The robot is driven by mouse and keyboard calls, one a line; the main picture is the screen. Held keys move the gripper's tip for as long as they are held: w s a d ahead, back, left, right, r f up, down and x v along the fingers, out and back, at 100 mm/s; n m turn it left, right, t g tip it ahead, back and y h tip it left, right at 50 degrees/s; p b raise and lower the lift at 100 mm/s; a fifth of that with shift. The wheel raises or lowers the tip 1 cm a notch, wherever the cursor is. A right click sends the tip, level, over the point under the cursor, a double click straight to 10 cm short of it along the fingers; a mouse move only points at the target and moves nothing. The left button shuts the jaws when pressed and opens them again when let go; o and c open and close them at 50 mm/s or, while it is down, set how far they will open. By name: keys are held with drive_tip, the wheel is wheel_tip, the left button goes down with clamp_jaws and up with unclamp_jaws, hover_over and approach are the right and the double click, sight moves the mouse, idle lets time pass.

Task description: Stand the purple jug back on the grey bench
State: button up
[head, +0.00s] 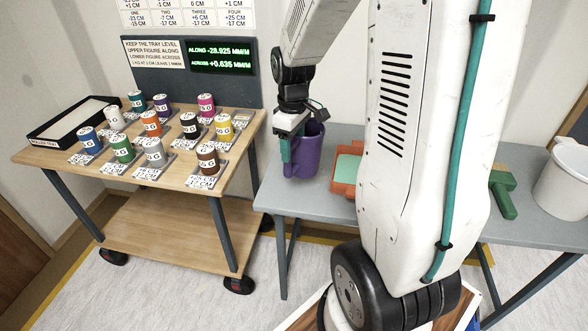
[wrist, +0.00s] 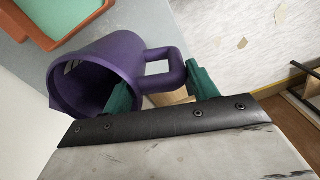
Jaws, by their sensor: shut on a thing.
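The purple jug (head: 307,153) is over the left end of the grey bench (head: 330,205) in the head view, and looks roughly upright there. My gripper (head: 287,150) is at the jug's left side, pointing down. In the wrist view, the jug (wrist: 118,52) shows its open mouth, and its handle lies between the green fingers of my gripper (wrist: 163,85), which is shut on it. I cannot tell whether the jug's base touches the bench top.
An orange tray with a green inside (head: 346,172) sits just right of the jug. A green tool (head: 502,192) and a white bucket (head: 563,180) are farther right on the bench. A wooden trolley (head: 150,190) with several labelled weights stands to the left.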

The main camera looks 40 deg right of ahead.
sight(293, 170)
drive_tip(key=shift+a+f, duration=0.1)
drive_tip(key=shift+f, duration=2.95)
drive_tip(key=o, duration=1.7)
drive_tip(key=shift+f, duration=0.1)
wheel_tip(293, 170, up, 7)
drive_tip(key=s+a+r+m, duration=0.2)
drive_tip(key=s+a+r, duration=0.7)
drive_tip(key=a+r, duration=0.1)
drive_tip(key=s+a+r+m, duration=0.1)
drive_tip(key=s+a, duration=0.1)
drive_tip(key=s, duration=0.3)
drive_tip(key=s+a+r+m+t, duration=0.1)
drive_tip(key=s+a+r, duration=0.1)
drive_tip(key=s, duration=0.3)
drive_tip(key=shift+s+a, duration=0.4)
drive_tip(key=shift+a, duration=0.45)
